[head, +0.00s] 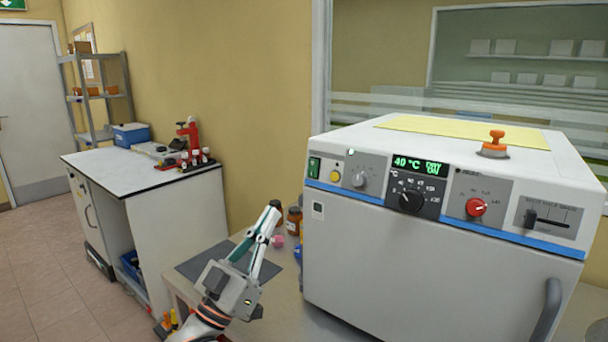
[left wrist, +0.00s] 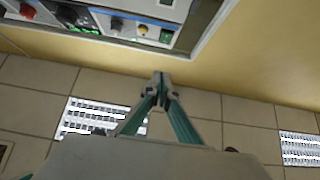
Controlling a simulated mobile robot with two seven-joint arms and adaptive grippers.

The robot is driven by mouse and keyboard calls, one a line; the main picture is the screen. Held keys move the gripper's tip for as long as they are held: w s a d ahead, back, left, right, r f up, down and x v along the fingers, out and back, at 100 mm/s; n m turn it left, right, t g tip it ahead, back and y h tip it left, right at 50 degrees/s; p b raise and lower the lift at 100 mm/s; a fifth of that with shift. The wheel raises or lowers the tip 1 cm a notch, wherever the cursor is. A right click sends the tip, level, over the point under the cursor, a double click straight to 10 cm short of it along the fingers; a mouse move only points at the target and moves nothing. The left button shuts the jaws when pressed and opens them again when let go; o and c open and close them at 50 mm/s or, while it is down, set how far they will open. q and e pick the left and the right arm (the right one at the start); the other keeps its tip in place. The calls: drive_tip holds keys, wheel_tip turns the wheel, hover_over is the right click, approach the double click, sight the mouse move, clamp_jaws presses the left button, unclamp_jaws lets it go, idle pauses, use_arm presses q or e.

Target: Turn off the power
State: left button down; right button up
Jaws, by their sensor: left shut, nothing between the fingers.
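The white machine (head: 430,235) stands on the bench at the right of the head view, its control panel facing me. A green rocker switch (head: 314,167) sits at the panel's left end; it also shows in the left wrist view (left wrist: 166,36). The display (head: 420,166) is lit green and reads about 40 °C. Beside the switch are a yellow button (head: 335,177) and a grey knob (head: 359,179). My left gripper (head: 273,207) points up, left of and below the switch, apart from the machine. It is shut and empty. My right gripper is out of view.
An orange knob (head: 495,146) stands on the machine's top. Brown bottles (head: 293,220) and a pink item (head: 277,241) stand behind my left gripper. A white cabinet (head: 140,170) with red apparatus is at the left. The air before the panel is clear.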

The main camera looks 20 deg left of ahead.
sight(313, 160)
use_arm(q)
drive_tip(key=w+f+p+x, duration=0.1)
drive_tip(key=f+p+x, duration=0.1)
drive_tip(key=x, duration=1)
drive_tip(key=shift+w+d, duration=0.4)
drive_tip(key=shift+w, duration=0.25)
drive_tip(key=shift+r, duration=0.15)
drive_tip(key=shift+w, duration=0.1)
